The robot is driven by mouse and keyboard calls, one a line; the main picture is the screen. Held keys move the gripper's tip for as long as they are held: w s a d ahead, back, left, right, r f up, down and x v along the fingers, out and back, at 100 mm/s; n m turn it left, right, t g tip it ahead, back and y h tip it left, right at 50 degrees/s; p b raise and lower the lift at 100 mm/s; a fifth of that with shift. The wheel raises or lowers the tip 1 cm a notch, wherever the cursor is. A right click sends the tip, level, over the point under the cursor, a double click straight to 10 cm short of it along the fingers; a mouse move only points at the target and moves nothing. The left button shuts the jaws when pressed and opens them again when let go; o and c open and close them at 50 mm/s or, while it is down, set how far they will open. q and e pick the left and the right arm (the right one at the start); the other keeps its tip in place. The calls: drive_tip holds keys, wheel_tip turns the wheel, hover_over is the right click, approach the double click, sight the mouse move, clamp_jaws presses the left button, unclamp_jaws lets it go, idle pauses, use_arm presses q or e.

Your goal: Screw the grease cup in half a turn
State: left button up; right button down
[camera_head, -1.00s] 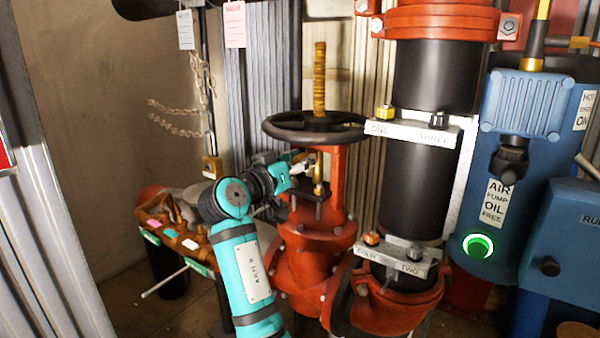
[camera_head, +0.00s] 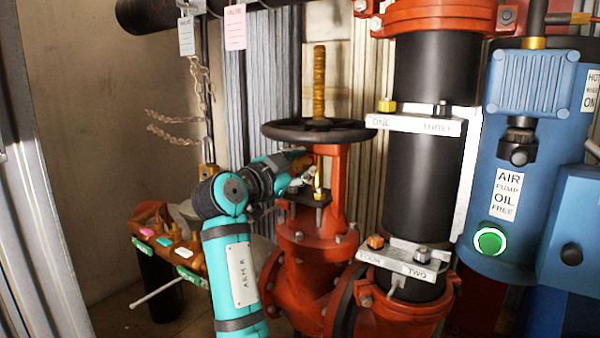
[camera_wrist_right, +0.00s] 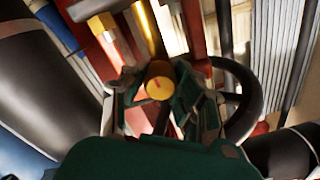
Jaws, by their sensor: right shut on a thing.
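The grease cup (camera_wrist_right: 159,82) is a round yellow cap with a small red mark on its face, seen nearly end-on in the right wrist view. My right gripper (camera_wrist_right: 160,98) is shut on it, with a dark green finger close on either side. In the head view, my right gripper (camera_head: 309,178) reaches in from the left at the red valve (camera_head: 304,245), just below the black handwheel (camera_head: 318,131). The cup is hard to make out there behind the fingers. A brass stem (camera_head: 319,172) stands right beside the fingertips. My left gripper is not in view.
A black pipe (camera_head: 424,185) with metal brackets stands right of the valve. A blue pump unit (camera_head: 525,225) with a lit green button is at far right. Tags and a chain (camera_head: 198,80) hang behind the arm.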

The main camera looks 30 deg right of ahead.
drive_tip(key=shift+f+m, duration=0.2)
drive_tip(key=shift+m, duration=0.4)
drive_tip(key=shift+b, duration=0.3)
drive_tip(key=c, duration=1.1)
unclamp_jaws()
drive_tip(key=shift+r, duration=0.1)
drive_tip(key=shift+o, duration=0.5)
drive_tip(key=shift+r, duration=0.1)
